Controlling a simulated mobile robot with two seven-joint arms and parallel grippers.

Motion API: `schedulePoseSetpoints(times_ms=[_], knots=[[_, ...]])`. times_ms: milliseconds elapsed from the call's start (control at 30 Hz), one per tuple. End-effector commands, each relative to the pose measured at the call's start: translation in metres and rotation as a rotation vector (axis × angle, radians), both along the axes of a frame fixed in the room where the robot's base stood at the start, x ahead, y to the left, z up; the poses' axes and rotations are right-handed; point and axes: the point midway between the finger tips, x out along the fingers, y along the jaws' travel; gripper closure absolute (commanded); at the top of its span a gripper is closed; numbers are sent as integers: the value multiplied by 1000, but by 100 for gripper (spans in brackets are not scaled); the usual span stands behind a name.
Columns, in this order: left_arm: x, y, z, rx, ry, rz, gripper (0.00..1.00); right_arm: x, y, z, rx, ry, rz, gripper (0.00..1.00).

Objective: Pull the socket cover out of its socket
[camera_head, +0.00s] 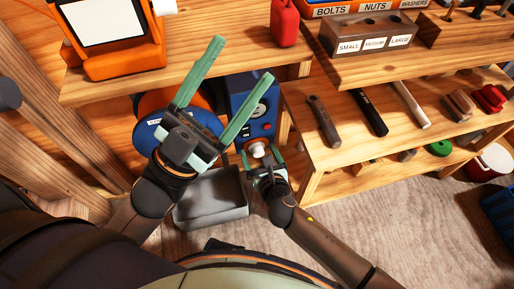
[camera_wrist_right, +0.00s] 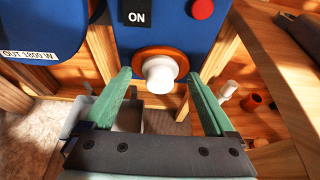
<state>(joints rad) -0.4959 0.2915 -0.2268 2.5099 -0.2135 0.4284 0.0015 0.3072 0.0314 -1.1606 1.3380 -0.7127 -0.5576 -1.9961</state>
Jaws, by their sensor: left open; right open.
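The socket cover (camera_wrist_right: 158,75) is a white round knob in an orange-rimmed socket (camera_wrist_right: 140,57) on the front of a blue power unit (camera_wrist_right: 170,22). In the head view the cover (camera_head: 258,150) sits low on the blue unit (camera_head: 246,97). My right gripper (camera_wrist_right: 160,84) is open, its green fingers on either side of the cover with gaps showing, not visibly touching it. It also shows in the head view (camera_head: 258,158). My left gripper (camera_head: 244,58) is open and empty, raised in front of the shelf, above the right one.
A grey bin (camera_head: 212,212) stands below and left of my right gripper. Wooden shelves hold several tools, such as a dark-handled one (camera_head: 370,112), at the right. A red can (camera_head: 285,24) stands on the upper shelf. An orange device (camera_head: 118,48) stands at the left.

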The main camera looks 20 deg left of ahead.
Motion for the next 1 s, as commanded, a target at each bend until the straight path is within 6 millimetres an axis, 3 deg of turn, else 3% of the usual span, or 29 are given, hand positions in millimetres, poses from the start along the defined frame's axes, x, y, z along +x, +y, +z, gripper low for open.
schedulePoseSetpoints(times_ms=[467, 1000], knots=[[0, 0, 4, 1, 0, 1, 26, 0, 0, 0, 0, 0, 0, 10], [0, 0, 4, 1, 1, 1, 26, 0, 0, 0, 0, 0, 0, 68]])
